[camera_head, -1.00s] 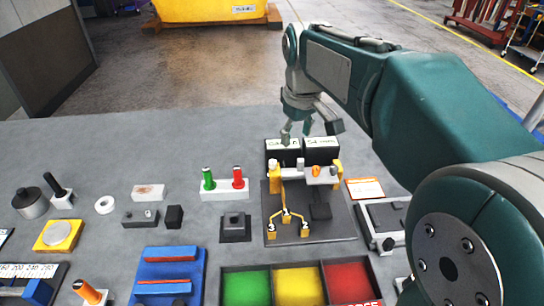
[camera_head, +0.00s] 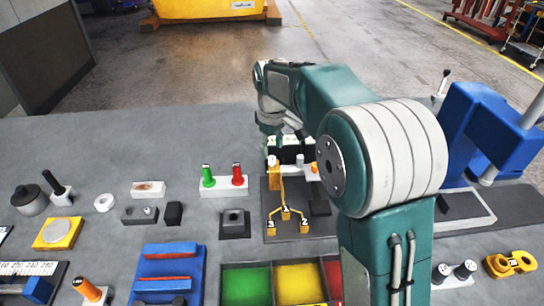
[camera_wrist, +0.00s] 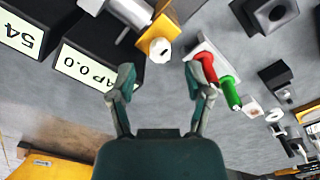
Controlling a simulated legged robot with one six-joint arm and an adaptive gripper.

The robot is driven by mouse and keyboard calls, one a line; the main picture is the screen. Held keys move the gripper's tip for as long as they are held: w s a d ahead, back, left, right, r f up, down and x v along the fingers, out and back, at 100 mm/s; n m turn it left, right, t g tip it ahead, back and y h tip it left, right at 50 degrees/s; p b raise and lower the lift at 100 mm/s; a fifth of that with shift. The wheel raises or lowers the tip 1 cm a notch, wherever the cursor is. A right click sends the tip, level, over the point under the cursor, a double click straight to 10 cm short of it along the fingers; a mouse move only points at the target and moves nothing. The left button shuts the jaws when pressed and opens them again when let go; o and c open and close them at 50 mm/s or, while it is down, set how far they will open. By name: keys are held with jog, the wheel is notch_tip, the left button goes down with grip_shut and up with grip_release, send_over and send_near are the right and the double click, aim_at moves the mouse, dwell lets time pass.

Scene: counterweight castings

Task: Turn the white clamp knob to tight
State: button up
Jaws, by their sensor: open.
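The clamp fixture stands on a dark plate (camera_head: 290,228). A second white round part (camera_head: 300,160) stands on the grey bar, beside an orange knob (camera_head: 315,168). I cannot tell for certain which white part is the clamp knob. My gripper (camera_wrist: 160,84) is open and empty, its fingers apart with the yellow post top beyond the gap. In the head view my arm hides the fixture's right side.
Two black display boxes (camera_wrist: 85,65) stand close to the fixture; one reads 54. A red button (camera_wrist: 207,68) and green button (camera_wrist: 231,92) stand beside it on a white base. Coloured bins (camera_head: 246,285) lie in front. Bare grey table (camera_head: 150,130) lies at the back left.

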aim_at(272, 158)
jog(key=shift+f, duration=1.7)
grip_shut()
